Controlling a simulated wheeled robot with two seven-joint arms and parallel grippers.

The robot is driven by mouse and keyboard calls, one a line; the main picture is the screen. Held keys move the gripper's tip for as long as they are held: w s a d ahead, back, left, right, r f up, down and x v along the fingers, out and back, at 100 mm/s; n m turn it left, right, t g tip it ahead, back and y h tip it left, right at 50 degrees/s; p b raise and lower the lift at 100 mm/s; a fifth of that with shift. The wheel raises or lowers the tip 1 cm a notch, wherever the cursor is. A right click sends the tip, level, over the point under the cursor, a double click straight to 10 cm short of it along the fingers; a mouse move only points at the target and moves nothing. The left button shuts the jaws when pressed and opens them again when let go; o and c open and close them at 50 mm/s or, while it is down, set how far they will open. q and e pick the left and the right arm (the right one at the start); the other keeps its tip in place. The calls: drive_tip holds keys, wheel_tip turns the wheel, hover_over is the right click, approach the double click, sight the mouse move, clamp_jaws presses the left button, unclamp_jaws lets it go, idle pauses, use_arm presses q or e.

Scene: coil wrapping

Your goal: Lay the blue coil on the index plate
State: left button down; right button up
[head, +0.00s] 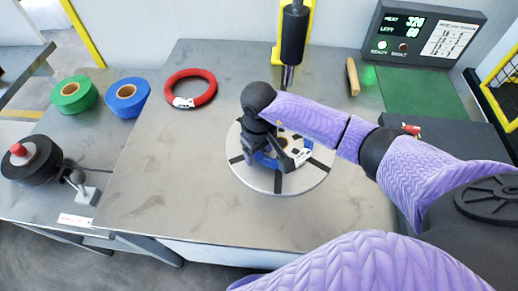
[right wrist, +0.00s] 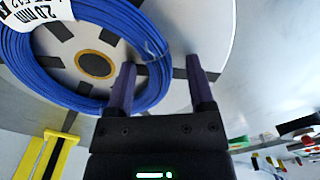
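The blue coil (right wrist: 45,78) with a white label lies on the round pale index plate (right wrist: 222,25), around the plate's dark centre hub with its yellowish ring. In the head view the coil (head: 265,160) is mostly hidden by my right arm and gripper, above the index plate (head: 248,180). My right gripper (right wrist: 160,62) is at the coil's near right side. One finger is on the inner side of the coil's band and the other outside it, with a visible gap to the outer finger, so it looks open. My left gripper is not in view.
A red coil (head: 190,88) lies on the metal table, left of the plate. Green (head: 74,95) and blue (head: 127,97) tape rolls stand at the left. A black post (head: 294,35) rises behind the plate. A display box (head: 420,32) stands back right. The table's front left is clear.

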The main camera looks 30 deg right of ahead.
drive_tip(key=shift+r, duration=0.1)
wheel_tip(320, 180, up, 12)
drive_tip(key=p, duration=0.2)
idle(1.0)
